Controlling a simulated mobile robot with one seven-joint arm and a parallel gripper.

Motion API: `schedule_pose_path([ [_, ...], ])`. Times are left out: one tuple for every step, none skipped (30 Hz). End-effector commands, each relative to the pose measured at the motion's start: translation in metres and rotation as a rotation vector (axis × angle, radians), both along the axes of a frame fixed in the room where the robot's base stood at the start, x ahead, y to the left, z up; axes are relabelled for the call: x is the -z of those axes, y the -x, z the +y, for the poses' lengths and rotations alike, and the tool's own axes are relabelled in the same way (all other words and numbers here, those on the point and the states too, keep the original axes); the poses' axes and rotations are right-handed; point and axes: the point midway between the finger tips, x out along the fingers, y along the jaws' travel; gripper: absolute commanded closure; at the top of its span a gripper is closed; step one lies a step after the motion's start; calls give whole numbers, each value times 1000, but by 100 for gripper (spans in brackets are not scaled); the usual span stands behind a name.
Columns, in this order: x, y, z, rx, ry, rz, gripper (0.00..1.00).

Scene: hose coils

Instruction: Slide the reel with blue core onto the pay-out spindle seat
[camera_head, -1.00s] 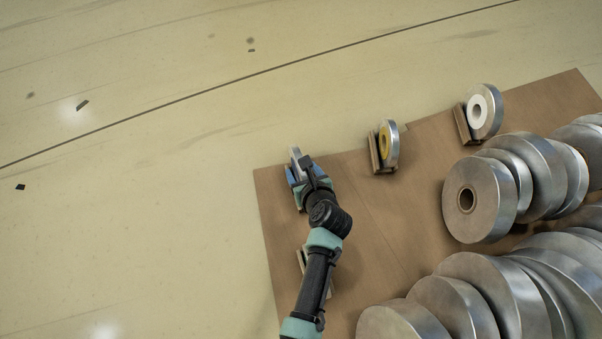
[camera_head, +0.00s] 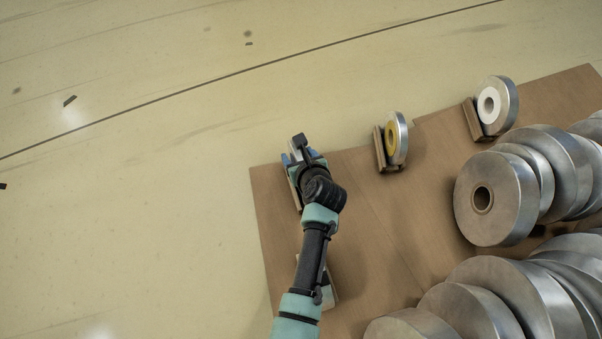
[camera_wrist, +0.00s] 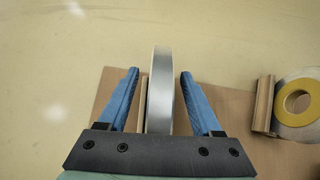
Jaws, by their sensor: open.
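A silver reel (camera_wrist: 159,95) stands on edge between the blue fingers of my gripper (camera_wrist: 158,78) in the wrist view. The fingers are open, one on each side of it, with visible gaps. Its core does not show, so I cannot see its colour. In the head view my gripper (camera_head: 301,155) is over this reel at the board's left corner and hides most of it. A pale piece (camera_head: 329,284) shows beside my forearm lower down, mostly hidden; I cannot tell whether it is the spindle seat.
A yellow-core reel (camera_head: 398,137) and a white-core reel (camera_head: 505,103) stand in wooden holders to the right. Several large metal coils (camera_head: 487,222) fill the right of the brown board (camera_head: 385,220). The pale floor (camera_head: 130,220) at left is clear.

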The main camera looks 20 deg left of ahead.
Motion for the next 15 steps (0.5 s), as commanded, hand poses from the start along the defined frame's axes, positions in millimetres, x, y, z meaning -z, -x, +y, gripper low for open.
schedule_pose_path([
  [0,0,0,-1,1,0,34],
  [-1,0,0,-1,1,0,34],
  [-1,0,0,-1,1,0,34],
  [-1,0,0,-1,1,0,34],
  [-1,0,0,-1,1,0,34],
  [-1,0,0,-1,1,0,39],
  [-1,0,0,-1,1,0,45],
  [-1,0,0,-1,1,0,50],
  [-1,0,0,-1,1,0,57],
  [-1,0,0,-1,1,0,63],
  [-1,0,0,-1,1,0,68],
  [-1,0,0,-1,1,0,75],
  [-1,0,0,-1,1,0,81],
  [-1,0,0,-1,1,0,86],
  [-1,0,0,-1,1,0,93],
])
